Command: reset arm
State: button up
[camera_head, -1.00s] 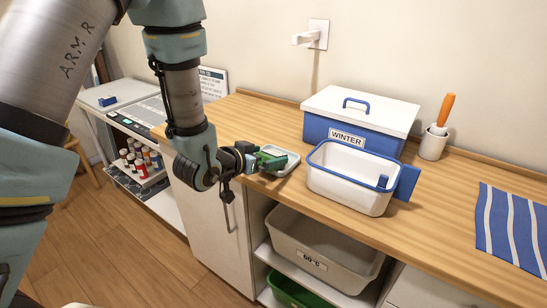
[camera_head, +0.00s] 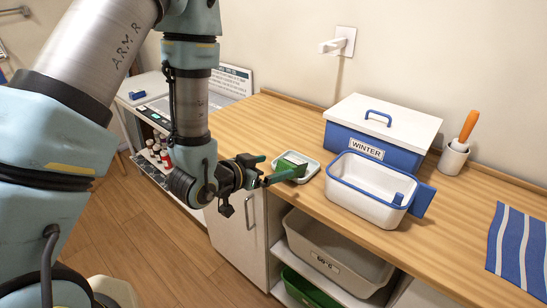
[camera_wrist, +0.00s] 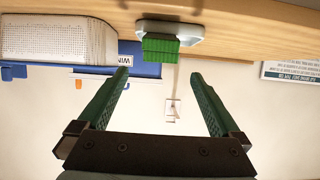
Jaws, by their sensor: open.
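My gripper (camera_head: 276,170) is at the front edge of the wooden counter, in front of a small pale dish (camera_head: 311,166). In the wrist view my gripper (camera_wrist: 160,85) shows two green fingers spread wide with nothing between them. A green ribbed block (camera_wrist: 160,48) rests on the dish (camera_wrist: 180,28), beyond the fingertips and apart from them. The wrist picture appears upside down. In the head view my arm comes from the upper left and bends down at the elbow, and the fingers partly overlap the green block.
A white basin with a blue rim (camera_head: 367,205) and a blue box labelled WINTER (camera_head: 385,125) stand right of the dish. Below are a grey bin (camera_head: 335,262) and cabinet door (camera_head: 238,235).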

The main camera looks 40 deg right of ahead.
jog(key=shift+a, duration=0.1)
jog(key=w+a+r+n+t+y+b, duration=0.1)
jog(key=w+a+n+y, duration=0.3)
jog(key=w+a, duration=0.45)
jog(key=w+a+n+t+y+b, duration=0.1)
jog(key=w+a+n+t+y, duration=0.15)
jog(key=w+a+y, duration=0.6)
jog(key=s+a+r+n+g, duration=0.1)
jog(key=s+a+n, duration=0.1)
jog(key=a, duration=0.5)
jog(key=s+a+r+n+g+b, duration=0.1)
jog(key=s+a+r+n+g, duration=0.1)
jog(key=s+a, duration=0.3)
jog(key=s+a+r+n+g, duration=0.2)
jog(key=s+a+n, duration=0.1)
jog(key=a, duration=0.6)
jog(key=shift+s+a, duration=0.15)
jog(key=shift+a, duration=0.05)
jog(key=shift+n, duration=0.25)
